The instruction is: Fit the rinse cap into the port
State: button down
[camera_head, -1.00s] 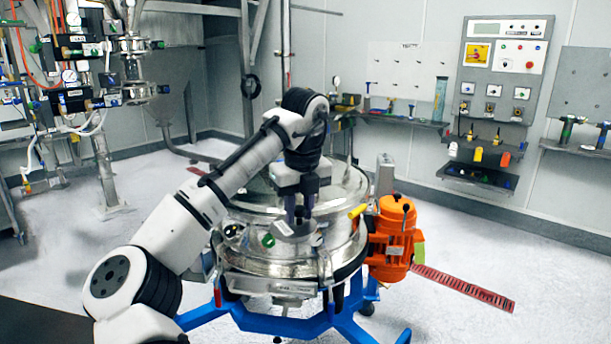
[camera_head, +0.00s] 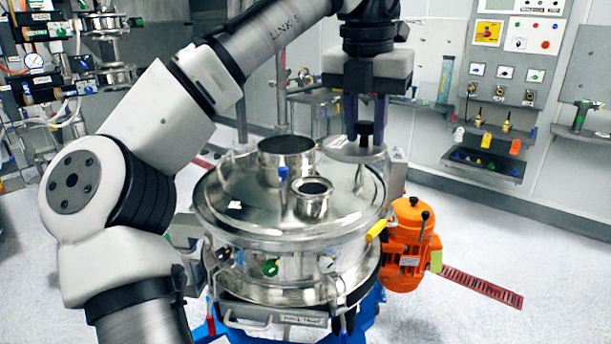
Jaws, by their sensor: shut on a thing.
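The rinse cap (camera_head: 345,151) is a flat, round metal disc with a dark knob on top. My gripper (camera_head: 366,132) points down and is shut on its knob. The cap hangs roughly level above the back right of the sifter's steel lid (camera_head: 245,205). Two open ports stand up from the lid: a wider one (camera_head: 287,146) at the back and a smaller flanged one (camera_head: 312,187) nearer the front. The cap is to the right of both and appears apart from them. I cannot tell which port is the task's port.
An orange motor (camera_head: 408,245) with a yellow-handled lever (camera_head: 376,230) beside it is on the sifter's right. Wall panels and shelves with tools are at the right. A red floor grating (camera_head: 480,287) lies at the lower right.

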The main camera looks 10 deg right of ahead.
aim_at(312, 189)
jog(key=i, duration=0.85)
